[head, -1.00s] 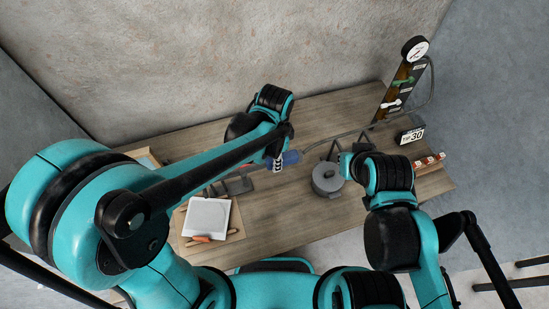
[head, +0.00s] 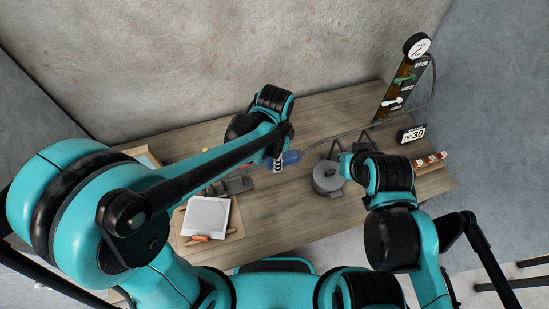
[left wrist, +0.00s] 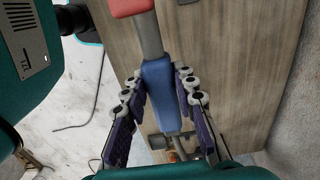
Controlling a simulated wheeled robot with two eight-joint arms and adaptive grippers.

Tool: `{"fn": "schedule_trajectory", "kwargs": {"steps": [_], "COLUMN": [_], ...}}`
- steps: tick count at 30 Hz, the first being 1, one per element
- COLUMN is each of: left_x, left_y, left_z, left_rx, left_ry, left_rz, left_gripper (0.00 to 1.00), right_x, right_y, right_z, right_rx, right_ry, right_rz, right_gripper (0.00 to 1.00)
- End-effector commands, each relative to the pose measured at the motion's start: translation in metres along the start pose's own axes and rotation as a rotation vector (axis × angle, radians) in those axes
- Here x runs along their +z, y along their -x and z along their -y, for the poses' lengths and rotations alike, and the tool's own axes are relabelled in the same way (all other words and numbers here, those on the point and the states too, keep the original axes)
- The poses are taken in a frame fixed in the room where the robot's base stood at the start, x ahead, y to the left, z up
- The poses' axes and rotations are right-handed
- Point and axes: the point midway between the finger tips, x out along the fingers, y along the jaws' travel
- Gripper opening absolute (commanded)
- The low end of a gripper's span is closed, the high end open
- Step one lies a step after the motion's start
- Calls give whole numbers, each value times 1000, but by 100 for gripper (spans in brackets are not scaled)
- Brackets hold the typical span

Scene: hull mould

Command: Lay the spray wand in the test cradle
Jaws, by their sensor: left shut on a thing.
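The spray wand has a blue grip (head: 290,158), beside my left gripper (head: 277,163) in the head view. In the left wrist view the blue grip (left wrist: 162,88) runs between the two fingers of that gripper (left wrist: 160,96), which is shut on it. A grey shaft and a red part (left wrist: 132,7) continue beyond the grip. A dark grey bracket (head: 236,186), which may be the test cradle, lies on the table left of the gripper. My left arm hides part of that area.
A grey lidded pot (head: 327,178) stands right of the wand, near my right arm. A hose runs to a gauge board (head: 402,85) at the back right. A sign reading 30 (head: 412,134) and a red-and-white bar (head: 430,160) are nearby.

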Motion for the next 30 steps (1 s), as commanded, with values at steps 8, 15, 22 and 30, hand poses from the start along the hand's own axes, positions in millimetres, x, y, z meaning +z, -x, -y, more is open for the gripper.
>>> {"fn": "schedule_trajectory", "kwargs": {"steps": [8, 15, 22, 30], "left_x": [0, 0, 0, 0], "left_y": [-6, -11, -15, -15], "left_z": [0, 0, 0, 0], "left_rx": [0, 0, 0, 0], "left_ry": [0, 0, 0, 0], "left_rz": [1, 1, 1, 0], "left_gripper": [0, 0, 0, 51], "right_x": [3, 6, 8, 8], "right_y": [-5, -8, -12, -11], "right_z": [0, 0, 0, 0], "right_rx": [0, 0, 0, 0], "right_ry": [0, 0, 0, 0], "right_rz": [0, 0, 0, 0], "right_gripper": [0, 0, 0, 0]}}
